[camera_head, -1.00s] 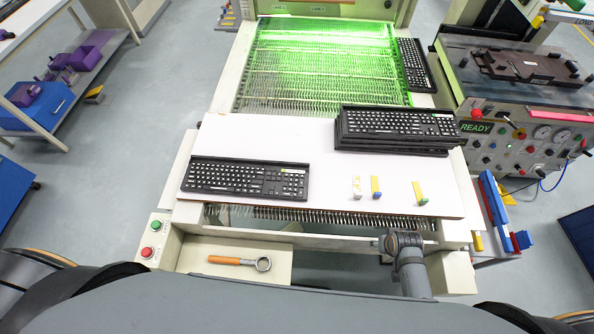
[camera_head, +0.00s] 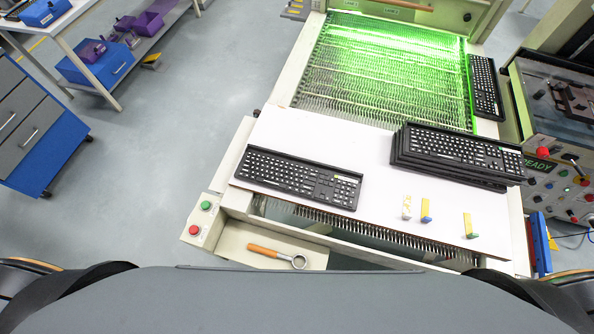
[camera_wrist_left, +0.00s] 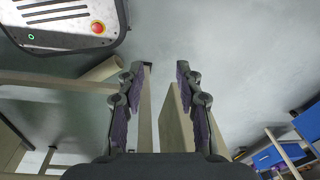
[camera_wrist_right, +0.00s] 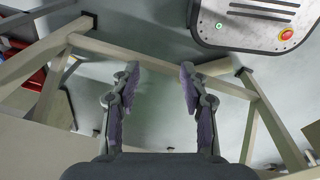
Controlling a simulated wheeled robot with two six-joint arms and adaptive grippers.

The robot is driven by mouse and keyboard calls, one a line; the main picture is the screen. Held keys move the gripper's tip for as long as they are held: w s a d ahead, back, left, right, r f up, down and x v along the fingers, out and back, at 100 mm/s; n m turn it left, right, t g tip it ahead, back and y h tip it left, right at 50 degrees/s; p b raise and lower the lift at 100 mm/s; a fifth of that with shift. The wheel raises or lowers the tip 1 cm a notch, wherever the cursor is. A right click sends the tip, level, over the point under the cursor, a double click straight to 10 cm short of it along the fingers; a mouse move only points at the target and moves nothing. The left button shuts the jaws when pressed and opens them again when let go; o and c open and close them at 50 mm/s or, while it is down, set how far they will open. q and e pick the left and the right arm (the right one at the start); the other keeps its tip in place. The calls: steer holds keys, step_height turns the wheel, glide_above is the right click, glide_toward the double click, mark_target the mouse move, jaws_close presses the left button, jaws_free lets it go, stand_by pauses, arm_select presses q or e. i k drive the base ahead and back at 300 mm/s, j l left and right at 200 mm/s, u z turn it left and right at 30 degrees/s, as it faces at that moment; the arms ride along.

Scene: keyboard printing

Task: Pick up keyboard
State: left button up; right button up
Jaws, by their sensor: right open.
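A single black keyboard (camera_head: 298,179) lies flat on the left part of the white board (camera_head: 375,170). A stack of several black keyboards (camera_head: 460,152) sits on the board's right part. Another black keyboard (camera_head: 485,88) lies on the machine's right rim beside the green-lit bed. Neither gripper shows in the head view. My left gripper (camera_wrist_left: 163,68) is open and empty over the floor in the left wrist view. My right gripper (camera_wrist_right: 159,70) is open and empty above a pale frame in the right wrist view. No keyboard shows in either wrist view.
Small coloured pieces (camera_head: 425,210) stand at the board's front right. An orange-handled tool (camera_head: 277,255) lies in the front tray, near green and red buttons (camera_head: 206,206). A control box (camera_head: 560,165) stands at the right. A drawer cabinet (camera_head: 40,130) stands left; floor between is clear.

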mark_target(324, 183)
steer(key=k+l+z, duration=0.1)
steer(key=z, duration=0.25)
steer(key=k+l+z, duration=0.15)
steer(key=z, duration=0.15)
steer(key=k+l+z, duration=0.2)
steer(key=z, duration=0.15)
steer(key=j+u, duration=0.15)
steer(key=u, duration=0.35)
steer(key=j+u, duration=0.15)
steer(key=u, duration=0.35)
